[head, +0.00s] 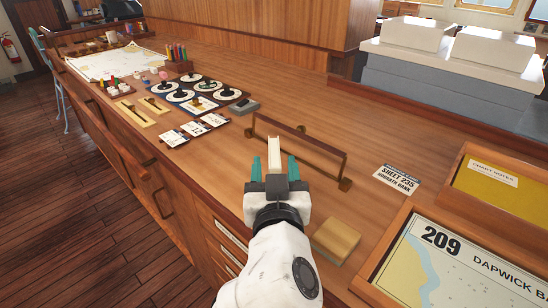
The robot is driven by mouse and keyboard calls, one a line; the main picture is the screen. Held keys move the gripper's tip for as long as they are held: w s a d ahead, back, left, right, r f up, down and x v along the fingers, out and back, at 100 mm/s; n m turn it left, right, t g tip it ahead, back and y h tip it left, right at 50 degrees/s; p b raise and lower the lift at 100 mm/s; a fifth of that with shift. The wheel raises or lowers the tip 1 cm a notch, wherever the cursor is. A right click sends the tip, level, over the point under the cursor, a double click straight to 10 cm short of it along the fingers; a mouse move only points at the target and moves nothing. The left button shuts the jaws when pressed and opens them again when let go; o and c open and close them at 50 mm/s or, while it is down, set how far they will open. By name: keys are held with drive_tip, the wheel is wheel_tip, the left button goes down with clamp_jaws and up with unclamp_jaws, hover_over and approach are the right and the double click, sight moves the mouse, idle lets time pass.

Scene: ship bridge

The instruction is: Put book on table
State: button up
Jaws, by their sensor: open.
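A pale, narrow block, seemingly the book seen edge-on (275,152), is upright at the wooden table (225,180), just beyond and between my fingers. Its lower end is hidden by my gripper. My gripper (273,167) has two green fingers, open, one on each side of the pale block; a gap shows beside it. I cannot tell whether the block rests on the tabletop.
A low brown rail (300,142) stands just right of the block. A tan wooden block (336,239) lies to the right of my wrist. Round dials (205,92) and small cards (193,128) lie beyond to the left. Framed charts (470,255) fill the right. Tabletop near the sign card (397,178) is partly clear.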

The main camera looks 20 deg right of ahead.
drive_tip(key=b+v, duration=0.1)
drive_tip(key=v, duration=0.6)
drive_tip(key=shift+s, duration=0.1)
